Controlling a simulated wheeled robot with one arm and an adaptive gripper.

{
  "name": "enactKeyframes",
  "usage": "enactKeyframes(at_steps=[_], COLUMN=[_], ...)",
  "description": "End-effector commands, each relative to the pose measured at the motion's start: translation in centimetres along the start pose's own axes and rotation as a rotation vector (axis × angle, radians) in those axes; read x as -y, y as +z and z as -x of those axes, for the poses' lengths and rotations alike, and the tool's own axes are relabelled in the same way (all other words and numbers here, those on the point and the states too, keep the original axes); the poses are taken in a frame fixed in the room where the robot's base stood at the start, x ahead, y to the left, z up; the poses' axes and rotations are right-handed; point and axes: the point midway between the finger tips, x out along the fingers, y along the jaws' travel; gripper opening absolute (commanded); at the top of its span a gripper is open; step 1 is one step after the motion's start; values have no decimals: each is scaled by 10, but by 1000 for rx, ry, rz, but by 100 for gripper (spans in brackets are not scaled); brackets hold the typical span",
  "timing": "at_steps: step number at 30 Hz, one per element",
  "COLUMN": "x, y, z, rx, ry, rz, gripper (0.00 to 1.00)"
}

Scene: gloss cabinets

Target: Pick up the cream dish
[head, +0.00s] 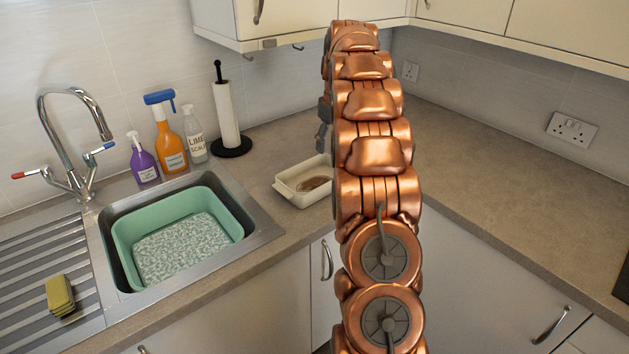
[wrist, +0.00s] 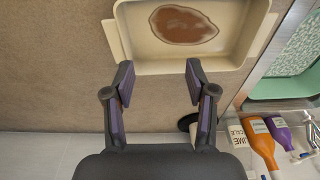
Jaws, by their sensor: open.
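The cream dish (head: 290,188) is a rectangular, shallow dish with a brown stain inside. It sits on the worktop right of the sink, and my arm stands just to its right in the head view. In the wrist view the cream dish (wrist: 138,55) is at the top, with small side handles. My gripper (wrist: 158,75) is open and empty, its fingertips beside the near edge of the dish. I cannot tell whether they touch it. In the head view the fingers are mostly hidden by my arm.
A sink with a green basin (head: 122,240) lies left of the dish. Bottles including an orange one (head: 170,145) and a paper towel roll (head: 226,115) stand behind. Wall cabinets (head: 285,15) hang above. The worktop (head: 480,190) to the right is clear.

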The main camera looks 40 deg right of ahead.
Motion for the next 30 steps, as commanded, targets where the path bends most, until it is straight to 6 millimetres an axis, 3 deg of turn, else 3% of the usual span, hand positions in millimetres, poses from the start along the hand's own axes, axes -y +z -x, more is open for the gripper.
enactKeyframes(at_steps=[3, 9, 30], x=[-32, -57, -62], y=[-1, 0, 0], z=[-8, -14, -56], rx=[-15, -28, -23], ry=[7, 14, 11], rz=[4, 13, 15], gripper=[56, 56, 56])
